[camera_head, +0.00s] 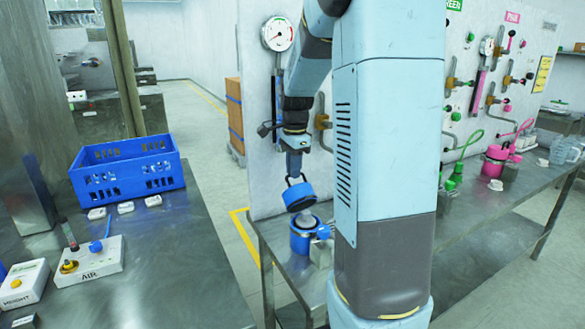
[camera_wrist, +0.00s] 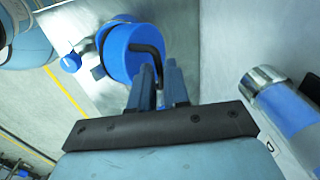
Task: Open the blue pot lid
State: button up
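The blue pot (camera_head: 301,240) stands on the metal bench behind my arm, with a grey shape showing at its mouth. The blue lid (camera_head: 299,197) is above the pot, tilted, with a visible gap between them. It also shows in the wrist view (camera_wrist: 128,62), where its bent black handle (camera_wrist: 150,52) runs back between my fingers. My gripper (camera_wrist: 160,78) is shut on this handle. In the head view, my gripper (camera_head: 295,174) is directly above the lid. The pot is mostly hidden behind the lid in the wrist view.
A white panel with a dial gauge (camera_head: 277,34) and valves stands behind the bench. Green (camera_head: 453,181) and pink (camera_head: 496,160) pots are further right. At left, a metal table (camera_head: 165,260) bears a blue crate (camera_head: 128,182) and an AIR box (camera_head: 92,262).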

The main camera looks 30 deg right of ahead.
grip_shut()
dwell(0.9)
jog(key=shift+w, duration=0.15)
jog(key=shift+w+f, duration=0.15)
jog(key=shift+w, duration=0.65)
jog(key=shift+o, duration=2)
grip_release()
notch_tip(320, 180, up, 14)
jog(key=shift+s, duration=0.4)
jog(key=shift+f, duration=0.15)
